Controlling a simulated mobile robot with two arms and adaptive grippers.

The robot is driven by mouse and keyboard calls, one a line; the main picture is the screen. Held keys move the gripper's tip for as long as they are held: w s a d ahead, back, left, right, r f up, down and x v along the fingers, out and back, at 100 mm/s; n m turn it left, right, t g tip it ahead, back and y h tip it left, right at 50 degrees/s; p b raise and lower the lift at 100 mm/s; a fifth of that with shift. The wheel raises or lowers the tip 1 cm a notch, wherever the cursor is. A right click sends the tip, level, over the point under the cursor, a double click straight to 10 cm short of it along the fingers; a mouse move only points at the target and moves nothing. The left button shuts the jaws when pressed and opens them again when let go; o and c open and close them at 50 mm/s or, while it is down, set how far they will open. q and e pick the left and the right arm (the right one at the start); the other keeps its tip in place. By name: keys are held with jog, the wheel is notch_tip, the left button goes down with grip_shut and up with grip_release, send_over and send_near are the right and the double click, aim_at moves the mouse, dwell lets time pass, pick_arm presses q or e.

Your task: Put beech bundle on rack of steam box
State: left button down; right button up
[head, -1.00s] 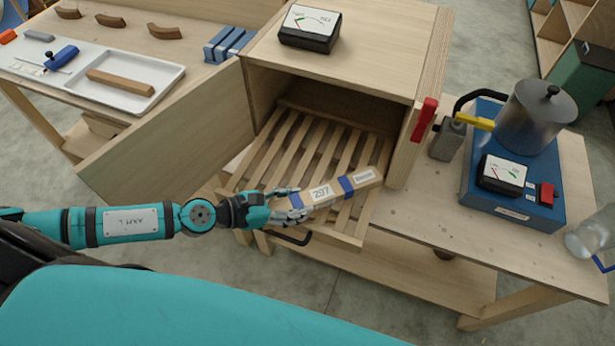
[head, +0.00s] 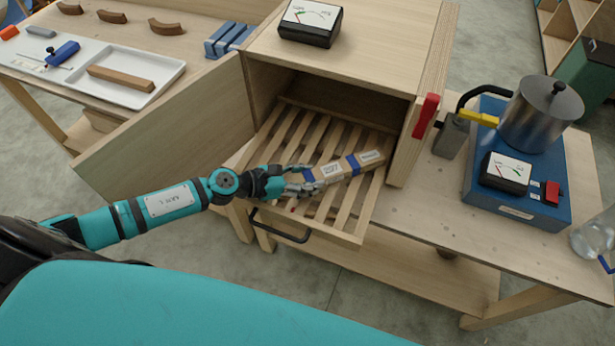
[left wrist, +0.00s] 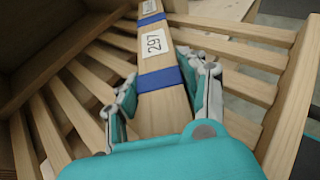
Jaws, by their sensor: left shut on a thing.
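The beech bundle (head: 345,167) is a pale wooden bar with blue bands and a white label. My left gripper (head: 302,181) is shut on its near left end and holds it over the slatted rack (head: 288,135). In the left wrist view the bundle (left wrist: 156,62) shows the number 297 and lies between the fingers of the gripper (left wrist: 165,95), with rack slats below on both sides. I cannot tell whether the bundle touches the slats. The steam box (head: 345,65) is open, and its rack is pulled partly out of the front. My right gripper is not in view.
The steam box door (head: 165,135) stands open on the left. A black handle (head: 282,230) is on the rack's front. A blue boiler unit (head: 510,185) with a metal pot (head: 540,115) stands at right. A white tray (head: 165,72) lies on the left table.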

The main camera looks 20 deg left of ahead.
pick_arm(q)
jog(key=shift+f, duration=0.1)
jog(key=c, duration=1.1)
grip_release()
jog(key=shift+f, duration=0.1)
jog(key=shift+c, duration=0.2)
jog(key=o, duration=0.5)
jog(key=shift+c, duration=0.2)
jog(key=shift+r, duration=0.25)
jog(key=shift+s+a, duration=0.25)
jog(key=shift+a, duration=0.05)
jog(key=b+v, duration=0.4)
jog(key=v, duration=0.5)
jog(key=shift+f, duration=0.15)
jog(key=shift+b+v, duration=0.35)
jog(key=shift+v, duration=0.75)
jog(key=shift+r, duration=0.25)
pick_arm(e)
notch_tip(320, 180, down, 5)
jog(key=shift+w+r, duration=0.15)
